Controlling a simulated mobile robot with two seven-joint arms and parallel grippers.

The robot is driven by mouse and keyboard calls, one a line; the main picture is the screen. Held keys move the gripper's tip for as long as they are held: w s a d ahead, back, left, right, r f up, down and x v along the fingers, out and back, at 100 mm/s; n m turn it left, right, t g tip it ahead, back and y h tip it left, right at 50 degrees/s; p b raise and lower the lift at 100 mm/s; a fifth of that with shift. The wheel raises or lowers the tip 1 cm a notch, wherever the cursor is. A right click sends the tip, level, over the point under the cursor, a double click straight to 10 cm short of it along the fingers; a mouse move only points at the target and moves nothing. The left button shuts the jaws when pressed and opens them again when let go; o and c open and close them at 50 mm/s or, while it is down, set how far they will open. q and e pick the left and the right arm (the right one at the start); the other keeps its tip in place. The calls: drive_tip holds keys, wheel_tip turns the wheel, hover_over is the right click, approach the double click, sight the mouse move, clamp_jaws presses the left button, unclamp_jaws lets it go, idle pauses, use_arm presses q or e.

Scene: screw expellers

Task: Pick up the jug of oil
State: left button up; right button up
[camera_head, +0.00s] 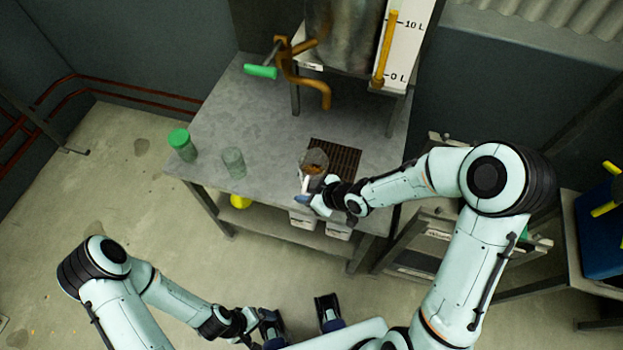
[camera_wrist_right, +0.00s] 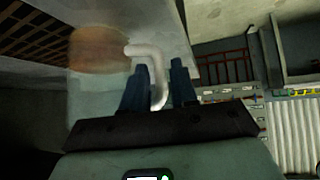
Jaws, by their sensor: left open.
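The jug of oil (camera_head: 314,158) is a clear vessel with brown content and a pale handle, standing on the grey metal table (camera_head: 262,120) beside a dark slotted grate. It shows blurred in the right wrist view (camera_wrist_right: 95,50). My right gripper (camera_head: 306,198) is at the jug's near side. In the right wrist view its two dark fingers (camera_wrist_right: 160,80) stand on either side of the pale curved handle (camera_wrist_right: 157,62). I cannot tell whether both fingers press on it. My left gripper (camera_head: 268,328) is open and low at the bottom, away from the table.
A green-lidded jar (camera_head: 183,145) and an empty clear glass (camera_head: 233,163) stand at the table's left. The slotted grate (camera_head: 345,157) is right of the jug. White containers and a yellow item are below.

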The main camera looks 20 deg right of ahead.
drive_tip(key=shift+w+a+f, duration=0.3)
drive_tip(key=shift+w+f, duration=0.1)
drive_tip(key=shift+f, duration=0.05)
use_arm(q)
drive_tip(key=shift+f, duration=0.2)
use_arm(e)
clamp_jaws()
use_arm(q)
drive_tip(key=shift+r, duration=0.1)
use_arm(e)
drive_tip(key=shift+r, duration=0.2)
drive_tip(key=shift+r+p, duration=0.4)
drive_tip(key=shift+r, duration=0.7)
wheel_tip(320, 180, up, 8)
drive_tip(key=p, duration=0.4)
drive_tip(key=shift+w+r, duration=0.1)
use_arm(q)
drive_tip(key=w+r+t+p, duration=0.1)
drive_tip(key=w+r+p, duration=0.4)
drive_tip(key=w+r, duration=0.4)
drive_tip(key=shift+r+p, duration=0.35)
drive_tip(key=shift+r, duration=1.55)
use_arm(e)
wheel_tip(320, 180, up, 9)
